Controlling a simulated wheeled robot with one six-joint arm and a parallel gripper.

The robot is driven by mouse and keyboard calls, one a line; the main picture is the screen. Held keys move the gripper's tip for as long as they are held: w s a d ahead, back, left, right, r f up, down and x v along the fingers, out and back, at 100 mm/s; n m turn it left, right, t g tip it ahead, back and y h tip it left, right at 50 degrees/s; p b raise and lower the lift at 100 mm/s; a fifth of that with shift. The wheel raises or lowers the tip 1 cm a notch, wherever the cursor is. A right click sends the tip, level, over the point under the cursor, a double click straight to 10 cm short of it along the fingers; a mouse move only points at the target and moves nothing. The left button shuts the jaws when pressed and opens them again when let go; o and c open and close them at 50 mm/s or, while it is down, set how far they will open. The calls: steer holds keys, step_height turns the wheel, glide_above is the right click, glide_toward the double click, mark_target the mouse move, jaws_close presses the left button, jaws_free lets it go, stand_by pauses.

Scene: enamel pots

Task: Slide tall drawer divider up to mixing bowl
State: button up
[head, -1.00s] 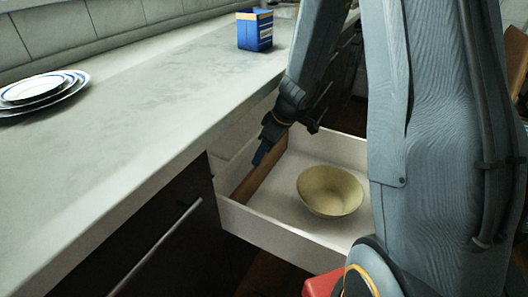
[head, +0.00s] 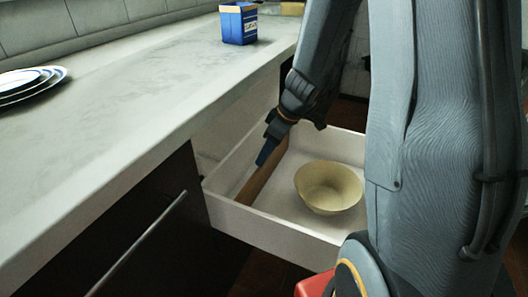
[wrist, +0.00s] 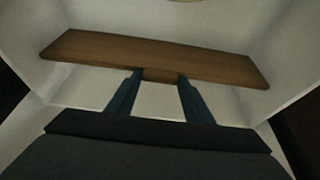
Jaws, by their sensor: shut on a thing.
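The tall drawer divider (head: 262,181) is a brown wooden board standing across the inside of the open white drawer, with a strip of drawer floor to its left. The mixing bowl (head: 329,188), pale yellow, sits in the drawer to the right of the divider, with a gap between them. My gripper (head: 265,156) reaches down into the drawer and is shut on the divider. In the wrist view, the two fingers (wrist: 158,82) straddle the middle of the divider (wrist: 100,50). Only a sliver of the bowl's rim shows at the top there.
The drawer's white walls (head: 272,222) surround the divider and bowl. A pale counter (head: 120,130) runs along the left, with a blue box (head: 238,25) at the back and stacked plates (head: 30,84) at the left edge. Drawer floor between divider and bowl is clear.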

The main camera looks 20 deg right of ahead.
steer(key=shift+w+d+r, duration=0.1)
steer(key=shift+w, duration=0.05)
stand_by(0.8)
steer(key=o, duration=1.5)
steer(key=p+v, duration=0.2)
steer(key=v, duration=0.5)
steer(key=shift+r, duration=0.3)
